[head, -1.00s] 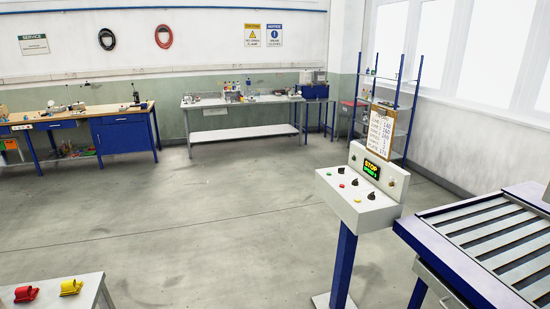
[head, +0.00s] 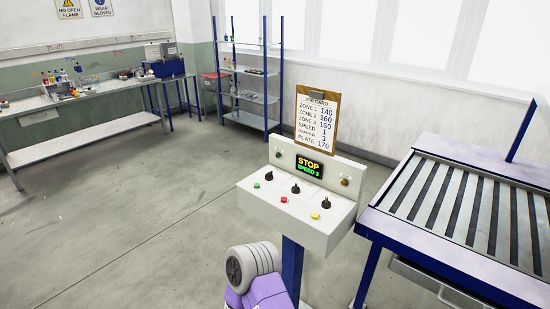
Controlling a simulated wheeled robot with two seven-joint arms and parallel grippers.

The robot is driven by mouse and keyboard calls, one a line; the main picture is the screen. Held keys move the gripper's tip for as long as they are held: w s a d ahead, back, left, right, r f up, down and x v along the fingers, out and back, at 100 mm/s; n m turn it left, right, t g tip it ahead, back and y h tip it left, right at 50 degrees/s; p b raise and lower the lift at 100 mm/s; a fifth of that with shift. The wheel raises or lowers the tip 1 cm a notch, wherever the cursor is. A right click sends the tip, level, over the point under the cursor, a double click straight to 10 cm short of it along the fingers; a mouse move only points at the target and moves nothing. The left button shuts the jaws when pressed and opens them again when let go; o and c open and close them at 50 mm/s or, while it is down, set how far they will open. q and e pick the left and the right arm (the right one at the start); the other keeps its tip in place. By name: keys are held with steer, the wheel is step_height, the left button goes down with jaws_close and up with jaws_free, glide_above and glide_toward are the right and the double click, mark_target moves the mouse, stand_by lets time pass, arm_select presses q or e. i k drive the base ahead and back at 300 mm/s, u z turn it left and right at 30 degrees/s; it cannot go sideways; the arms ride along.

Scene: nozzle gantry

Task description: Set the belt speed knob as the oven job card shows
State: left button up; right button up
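The white control box (head: 243,205) stands on a blue post in the middle of the head view. Three black knobs sit on its sloped top: a left knob (head: 269,176), a middle knob (head: 295,188) and a right knob (head: 326,202). I cannot read which one is the belt speed knob. The display (head: 309,166) reads STOP and SPEED 3. The job card (head: 317,121) on a brown clipboard above reads zones 140, 160, 160, speed 1, damper 3, plate 170. A purple and grey link of my arm shows below the box. Neither gripper is in view.
Green (head: 256,185), red (head: 283,199) and yellow (head: 315,215) buttons sit in front of the knobs. A slatted conveyor table (head: 385,228) stands close on the right. The floor (head: 120,240) to the left is clear. A shelf rack (head: 250,92) and workbench stand behind.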

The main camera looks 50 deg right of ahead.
mark_target(269, 176)
steer(key=z, duration=0.85)
steer(key=i, duration=0.9)
steer(key=z, duration=0.9)
